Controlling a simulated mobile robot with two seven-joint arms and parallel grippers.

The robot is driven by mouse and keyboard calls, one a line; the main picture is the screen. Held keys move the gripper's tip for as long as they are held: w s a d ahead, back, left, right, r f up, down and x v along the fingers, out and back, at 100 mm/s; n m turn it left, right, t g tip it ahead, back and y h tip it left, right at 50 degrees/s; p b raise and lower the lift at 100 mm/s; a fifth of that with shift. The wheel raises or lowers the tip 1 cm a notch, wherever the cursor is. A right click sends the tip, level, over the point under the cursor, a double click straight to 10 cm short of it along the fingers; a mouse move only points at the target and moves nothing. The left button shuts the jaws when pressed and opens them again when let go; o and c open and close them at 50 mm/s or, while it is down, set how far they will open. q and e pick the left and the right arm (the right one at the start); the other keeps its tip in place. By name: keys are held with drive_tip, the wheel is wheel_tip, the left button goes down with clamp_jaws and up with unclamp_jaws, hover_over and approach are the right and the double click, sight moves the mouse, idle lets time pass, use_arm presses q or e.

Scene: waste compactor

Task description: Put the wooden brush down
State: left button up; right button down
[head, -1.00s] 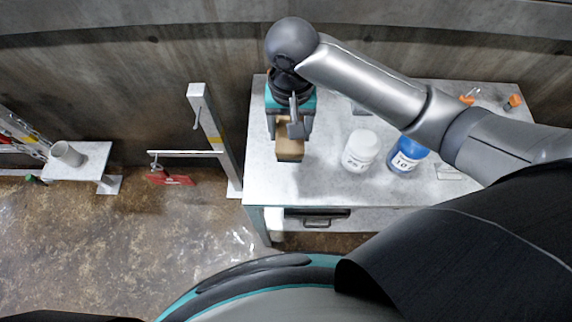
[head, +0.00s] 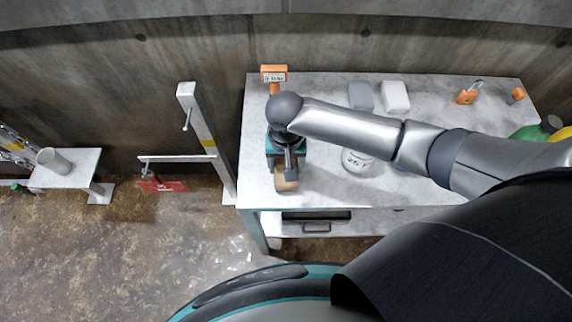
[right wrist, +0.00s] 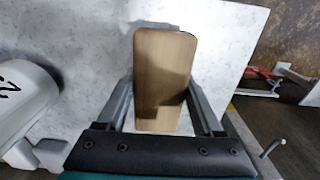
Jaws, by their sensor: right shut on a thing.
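The wooden brush (right wrist: 165,75) is a tan block with rounded corners. It is between the fingers of my right gripper (right wrist: 163,108), which is shut on it. In the head view the brush (head: 287,182) shows just below my right gripper (head: 286,165), over the left front part of the grey worktable (head: 258,135). I cannot tell whether the brush touches the tabletop. My wrist hides its far part. My left gripper is not in view.
A white tub (head: 354,163) stands right of the brush, partly behind my arm. An orange device (head: 273,74), a grey block (head: 361,96) and a white block (head: 395,96) are at the back. A metal post (head: 208,140) stands left of the table.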

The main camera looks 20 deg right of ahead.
drive_tip(key=shift+c, duration=0.2)
unclamp_jaws()
wheel_tip(320, 180, up, 12)
drive_tip(key=p, duration=0.3)
drive_tip(key=shift+p, duration=0.3)
drive_tip(key=shift+s, duration=0.1)
idle(0.5)
